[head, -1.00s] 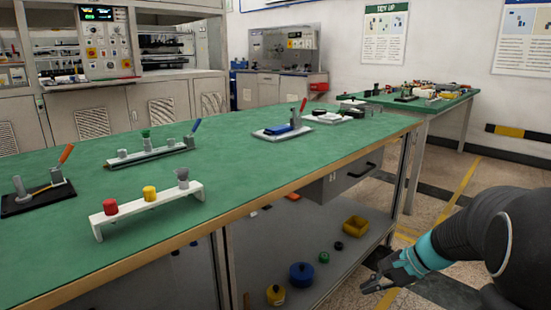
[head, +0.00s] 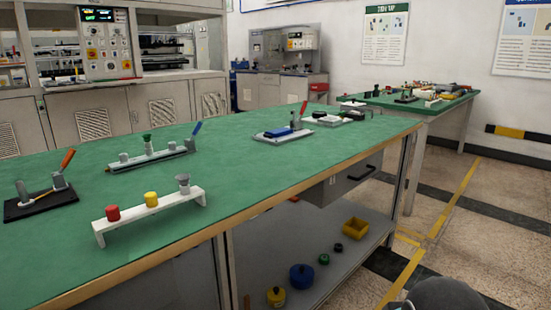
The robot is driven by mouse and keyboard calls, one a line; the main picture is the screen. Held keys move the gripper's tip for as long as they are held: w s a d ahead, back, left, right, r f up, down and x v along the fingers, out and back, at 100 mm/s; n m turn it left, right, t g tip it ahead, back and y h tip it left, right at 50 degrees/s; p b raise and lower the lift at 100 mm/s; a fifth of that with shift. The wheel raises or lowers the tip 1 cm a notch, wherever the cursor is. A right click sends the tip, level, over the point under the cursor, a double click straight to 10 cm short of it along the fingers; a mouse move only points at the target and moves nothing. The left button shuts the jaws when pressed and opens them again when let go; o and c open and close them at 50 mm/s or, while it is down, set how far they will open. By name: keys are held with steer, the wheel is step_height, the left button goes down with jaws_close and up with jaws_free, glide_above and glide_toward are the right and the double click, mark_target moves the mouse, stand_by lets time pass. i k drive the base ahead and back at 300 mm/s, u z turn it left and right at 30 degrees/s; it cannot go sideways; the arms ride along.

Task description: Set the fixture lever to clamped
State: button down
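Three lever fixtures stand on the green bench. At the left, an orange-handled lever (head: 67,160) leans up to the right on a black base plate (head: 38,210). Farther right, a red-handled lever (head: 303,108) stands nearly upright on a light plate (head: 270,138) beside a blue block (head: 278,132). I cannot tell which fixture is meant or any lever's clamp state. My gripper is out of view; only a dark part of my arm shows at bottom right.
A white rack (head: 150,214) with red, yellow and grey pieces stands near the green bench's (head: 235,170) front edge. A second table (head: 430,107) stands behind. Floor at right is clear.

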mark_target(303, 108)
steer(key=k, duration=0.6)
steer(key=z, duration=0.75)
steer(key=i, duration=1.35)
steer(key=u, duration=0.65)
steer(key=i, duration=0.55)
steer(key=u, duration=0.6)
